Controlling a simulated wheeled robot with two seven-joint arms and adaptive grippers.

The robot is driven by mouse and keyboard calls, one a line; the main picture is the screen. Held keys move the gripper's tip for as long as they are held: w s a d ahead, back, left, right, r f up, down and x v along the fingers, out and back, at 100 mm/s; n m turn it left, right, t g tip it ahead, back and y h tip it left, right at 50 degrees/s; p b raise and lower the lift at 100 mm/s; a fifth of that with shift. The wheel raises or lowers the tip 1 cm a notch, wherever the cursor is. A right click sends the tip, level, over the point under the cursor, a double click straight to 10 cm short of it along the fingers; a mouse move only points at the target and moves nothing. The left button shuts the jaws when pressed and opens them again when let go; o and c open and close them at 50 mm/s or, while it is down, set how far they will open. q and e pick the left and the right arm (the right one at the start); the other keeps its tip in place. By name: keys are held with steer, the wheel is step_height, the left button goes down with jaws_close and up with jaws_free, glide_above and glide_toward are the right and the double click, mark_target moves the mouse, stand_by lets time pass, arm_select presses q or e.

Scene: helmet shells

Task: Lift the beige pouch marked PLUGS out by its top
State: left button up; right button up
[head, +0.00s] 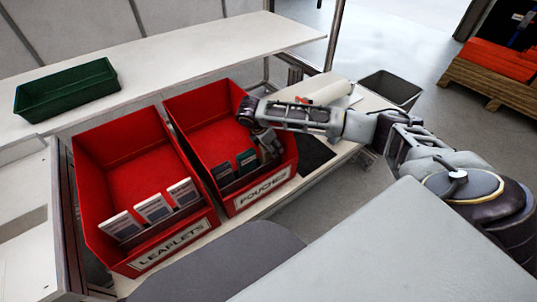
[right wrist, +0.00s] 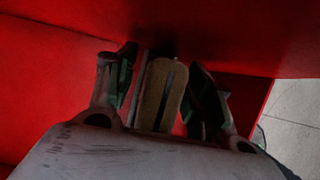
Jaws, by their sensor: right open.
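The red bin labelled POUCHES (head: 262,193) stands on the white bench. Two dark pouches show upright at its front, one greyish (head: 223,172) and one teal (head: 247,161). My right gripper (head: 270,152) reaches down into the bin's right front part, to the right of them. In the right wrist view a beige-brown pouch (right wrist: 151,95) stands between the two open fingers, with gaps visible on both sides. No PLUGS marking is readable. In the head view my gripper hides this pouch. My left gripper is not in view.
A red LEAFLETS bin (head: 120,150) with several white leaflets stands to the left. A green tray (head: 67,90) sits on the shelf (head: 190,62) behind. The bin's red walls are close around my right gripper. A grey bin (head: 390,88) is beyond the bench at right.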

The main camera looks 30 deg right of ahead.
steer(key=c, duration=1.1)
steer(key=shift+c, duration=0.2)
steer(key=shift+r, duration=0.1)
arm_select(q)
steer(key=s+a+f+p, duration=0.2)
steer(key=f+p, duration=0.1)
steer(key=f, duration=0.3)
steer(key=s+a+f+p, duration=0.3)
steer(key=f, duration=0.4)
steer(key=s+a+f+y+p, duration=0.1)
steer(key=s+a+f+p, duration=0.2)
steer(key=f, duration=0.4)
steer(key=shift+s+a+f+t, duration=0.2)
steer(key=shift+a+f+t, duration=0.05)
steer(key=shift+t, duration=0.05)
arm_select(e)
step_height(320, 180, up, 28)
